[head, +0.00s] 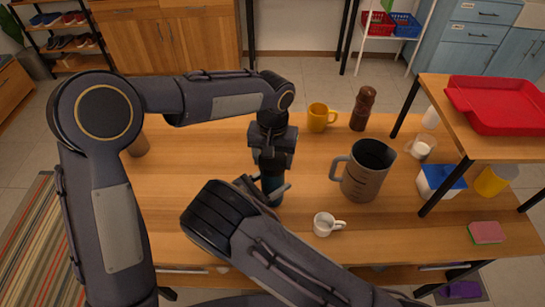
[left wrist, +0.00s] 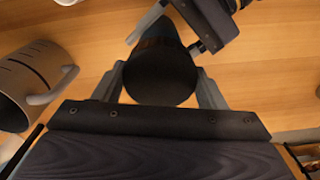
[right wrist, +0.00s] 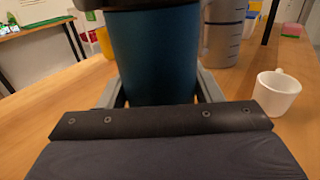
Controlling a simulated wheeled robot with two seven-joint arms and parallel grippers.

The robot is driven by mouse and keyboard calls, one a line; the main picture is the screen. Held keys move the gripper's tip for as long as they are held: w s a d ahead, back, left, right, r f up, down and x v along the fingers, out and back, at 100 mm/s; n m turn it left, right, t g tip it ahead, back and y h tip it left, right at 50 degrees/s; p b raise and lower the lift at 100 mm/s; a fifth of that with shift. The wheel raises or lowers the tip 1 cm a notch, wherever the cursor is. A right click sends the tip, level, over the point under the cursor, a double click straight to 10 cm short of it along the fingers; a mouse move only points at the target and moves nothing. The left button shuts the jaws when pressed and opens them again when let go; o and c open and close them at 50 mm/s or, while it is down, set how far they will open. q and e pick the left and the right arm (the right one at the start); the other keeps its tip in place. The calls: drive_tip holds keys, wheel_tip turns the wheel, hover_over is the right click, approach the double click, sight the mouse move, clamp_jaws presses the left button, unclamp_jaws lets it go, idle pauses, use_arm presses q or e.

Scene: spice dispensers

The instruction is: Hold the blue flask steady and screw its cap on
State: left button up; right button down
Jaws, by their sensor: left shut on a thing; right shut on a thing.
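The blue flask (head: 272,184) stands upright on the wooden table, and its body fills the middle of the right wrist view (right wrist: 153,55). My right gripper (right wrist: 160,88) is shut on the flask's body from the side. My left gripper (head: 272,157) points down from above and is shut on the dark cap (left wrist: 160,72), which sits between its two fingers in the left wrist view. The cap is at the flask's top, in line with it. The grippers hide the joint, so I cannot tell how far the cap is threaded.
A grey jug (head: 366,172) and a white cup (head: 323,224) stand close on the right. A yellow mug (head: 318,116) and a brown pepper mill (head: 363,108) are behind. A raised shelf with a red tray (head: 498,106) is at the right. The table's left part is mostly clear.

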use_arm(q)
drive_tip(key=m, duration=0.5)
drive_tip(key=shift+m, duration=0.3)
drive_tip(key=m, duration=0.2)
drive_tip(key=shift+m, duration=0.4)
drive_tip(key=m, duration=0.4)
drive_tip(key=shift+m, duration=0.4)
drive_tip(key=m, duration=0.3)
drive_tip(key=o, duration=1.1)
drive_tip(key=shift+r, duration=2.2)
drive_tip(key=shift+c, duration=0.6)
